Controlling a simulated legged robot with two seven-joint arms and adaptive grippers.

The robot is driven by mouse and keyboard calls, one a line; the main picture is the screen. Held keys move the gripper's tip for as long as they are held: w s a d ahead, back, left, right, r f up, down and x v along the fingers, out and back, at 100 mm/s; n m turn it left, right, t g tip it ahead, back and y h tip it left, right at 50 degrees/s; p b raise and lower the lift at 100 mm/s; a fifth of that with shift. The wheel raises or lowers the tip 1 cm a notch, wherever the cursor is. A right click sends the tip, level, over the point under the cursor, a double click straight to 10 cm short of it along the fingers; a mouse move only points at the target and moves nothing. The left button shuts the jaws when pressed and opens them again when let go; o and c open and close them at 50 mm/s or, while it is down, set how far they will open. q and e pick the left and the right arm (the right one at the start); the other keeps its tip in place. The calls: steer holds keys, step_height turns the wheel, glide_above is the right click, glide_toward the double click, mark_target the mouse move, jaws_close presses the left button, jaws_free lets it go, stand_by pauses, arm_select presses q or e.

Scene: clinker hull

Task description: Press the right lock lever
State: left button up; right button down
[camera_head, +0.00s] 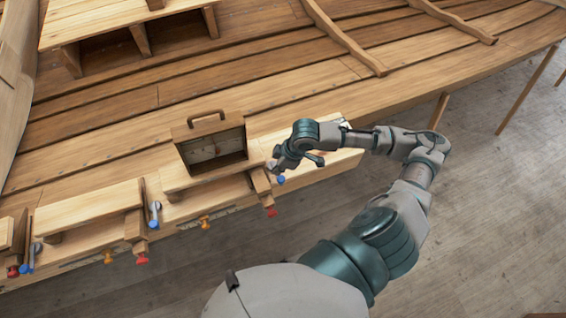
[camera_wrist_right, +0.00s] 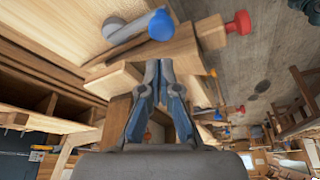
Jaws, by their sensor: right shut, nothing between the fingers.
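The right lock lever shows its blue knob (camera_head: 281,180) just below my right gripper (camera_head: 272,166) in the head view; the gripper hides much of the rest of it. In the right wrist view, its grey metal arm (camera_wrist_right: 126,32) and round blue end lie beside a wooden block (camera_wrist_right: 165,50). My right gripper (camera_wrist_right: 159,70) is shut and empty, its fingertips close to this block. I cannot tell whether they touch the block or the lever. My left gripper is not in view.
Another blue-knobbed lever (camera_head: 154,215) stands further left along the hull edge. A red knob (camera_head: 271,212) sits below the block. An open wooden box with a handle (camera_head: 207,120) stands left of my gripper. Open floor (camera_head: 480,200) lies to the right.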

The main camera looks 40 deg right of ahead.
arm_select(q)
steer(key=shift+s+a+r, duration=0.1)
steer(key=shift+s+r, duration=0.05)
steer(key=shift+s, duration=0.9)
arm_select(e)
steer(key=x, duration=0.4)
steer(key=shift+f, duration=0.1)
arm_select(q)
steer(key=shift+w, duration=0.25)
arm_select(e)
steer(key=shift+s+n, duration=0.1)
steer(key=shift+n, duration=0.2)
